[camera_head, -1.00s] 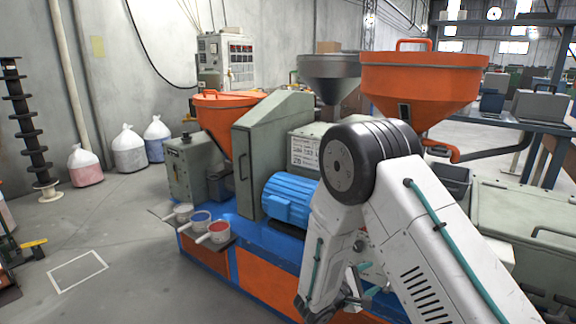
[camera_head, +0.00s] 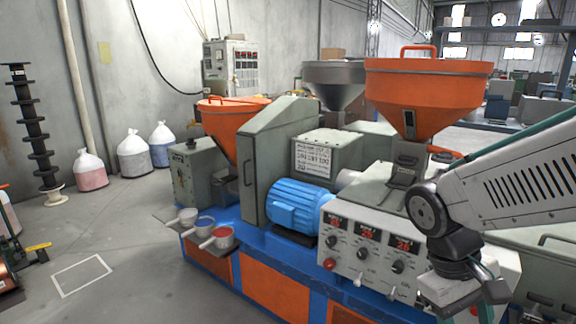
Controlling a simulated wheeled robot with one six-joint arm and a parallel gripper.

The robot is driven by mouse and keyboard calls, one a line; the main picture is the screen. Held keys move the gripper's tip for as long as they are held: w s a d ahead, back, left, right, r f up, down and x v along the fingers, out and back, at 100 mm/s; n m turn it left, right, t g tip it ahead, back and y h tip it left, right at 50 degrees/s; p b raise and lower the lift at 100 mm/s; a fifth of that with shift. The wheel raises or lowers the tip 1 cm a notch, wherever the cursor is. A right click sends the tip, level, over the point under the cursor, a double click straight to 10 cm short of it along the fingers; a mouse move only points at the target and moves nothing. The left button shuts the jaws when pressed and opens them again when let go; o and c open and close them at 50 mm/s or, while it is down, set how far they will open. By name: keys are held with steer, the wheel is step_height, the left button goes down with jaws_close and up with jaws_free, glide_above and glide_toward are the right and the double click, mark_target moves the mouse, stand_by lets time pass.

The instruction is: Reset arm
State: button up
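My arm comes in from the right edge of the head view, over the right part of the machine. Its white link runs left to a dark round joint, then the wrist bends down. The end of the arm, with my gripper (camera_head: 468,292), is low at the right, in front of the machine's control panel (camera_head: 365,250). The fingers are small and partly hidden by the wrist, so I cannot tell whether they are open or shut. I see no object held there.
The machine has a blue motor (camera_head: 297,205), a large orange hopper (camera_head: 425,90) and a smaller orange hopper (camera_head: 232,125). Several small pans (camera_head: 215,237) sit on its left ledge. Tied bags (camera_head: 132,155) and a dark screw (camera_head: 32,125) stand left.

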steer(key=s+a+r+m+t+y, duration=0.1)
steer(key=s+r+m+t+y, duration=0.1)
steer(key=s+r, duration=0.4)
steer(key=r+t+y, duration=0.1)
steer(key=t, duration=0.1)
steer(key=shift+m+t, duration=0.3)
steer(key=shift+m, duration=0.1)
steer(key=shift+s, duration=0.1)
stand_by(1.0)
